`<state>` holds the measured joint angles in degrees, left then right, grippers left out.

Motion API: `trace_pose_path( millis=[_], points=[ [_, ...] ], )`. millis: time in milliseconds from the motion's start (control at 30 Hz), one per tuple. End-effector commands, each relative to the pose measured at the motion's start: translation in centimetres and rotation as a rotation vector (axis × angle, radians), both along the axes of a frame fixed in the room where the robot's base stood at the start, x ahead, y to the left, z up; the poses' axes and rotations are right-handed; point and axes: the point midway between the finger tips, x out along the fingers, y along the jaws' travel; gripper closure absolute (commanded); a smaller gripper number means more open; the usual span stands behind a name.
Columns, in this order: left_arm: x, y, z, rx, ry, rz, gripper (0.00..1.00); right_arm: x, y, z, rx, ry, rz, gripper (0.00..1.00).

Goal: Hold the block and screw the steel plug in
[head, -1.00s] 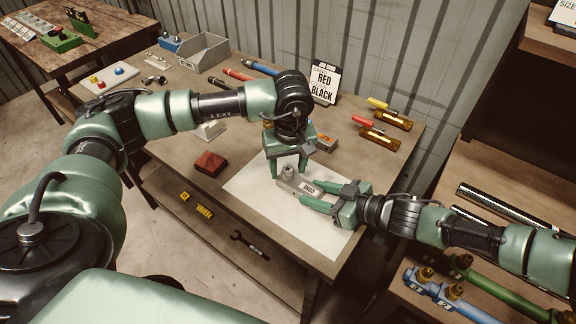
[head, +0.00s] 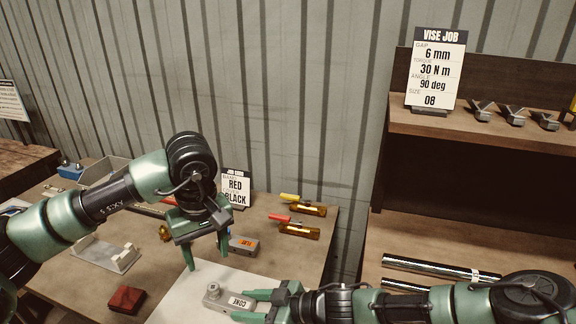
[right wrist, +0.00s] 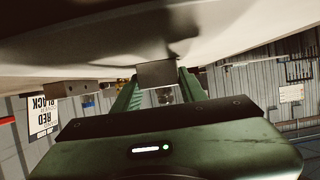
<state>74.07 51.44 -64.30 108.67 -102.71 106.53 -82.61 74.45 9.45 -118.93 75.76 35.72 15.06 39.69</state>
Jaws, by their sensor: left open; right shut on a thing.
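The grey block (head: 232,302) with a white label lies on the white sheet in the head view. A short round steel piece, apparently the plug (head: 212,289), stands upright at the block's left end; how deep it sits I cannot tell. My right gripper (head: 256,302) is shut on the block's right part. In the right wrist view, the block (right wrist: 156,74) is between the two green fingers (right wrist: 160,92). My left gripper (head: 207,260) is open and empty, with its fingers pointing down above the plug and apart from it.
The white sheet (head: 185,298) lies on the wooden bench. A dark red block (head: 127,299), a grey stand (head: 105,252) and a grey device with an orange display (head: 243,243) are nearby. Amber cylinders (head: 300,230) lie behind. A sign reading RED BLACK (head: 236,188) stands at the back.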

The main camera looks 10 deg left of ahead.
Motion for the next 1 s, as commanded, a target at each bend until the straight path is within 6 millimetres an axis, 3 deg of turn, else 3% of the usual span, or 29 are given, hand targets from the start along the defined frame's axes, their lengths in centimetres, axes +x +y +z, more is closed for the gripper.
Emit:
trace_pose_path(
  millis=[67, 100, 167, 567, 1000],
  points=[
    [0.0, 0.0, 0.0, 0.0, 0.0, 0.0, 0.47, 0.0, 0.0, 0.0, 0.0, 0.0, 0.0, 1.0],
    [0.0, 0.0, 0.0, 0.0, 0.0, 0.0, 0.47, 0.0, 0.0, 0.0, 0.0, 0.0, 0.0, 0.5],
    [0.0, 0.0, 0.0, 0.0, 0.0, 0.0, 0.47, 0.0, 0.0, 0.0, 0.0, 0.0, 0.0, 0.33],
    [0.0, 0.0, -0.1, 0.0, 0.0, 0.0, 0.47, 0.0, -0.5, 0.2, 0.0, 0.001, 0.0, 0.33],
    [0.0, 0.0, -0.1, -0.001, -0.001, 0.0, 0.47, -0.5, -6.4, 2.6, 0.0, 0.0, -0.001, 0.33]
  ],
)
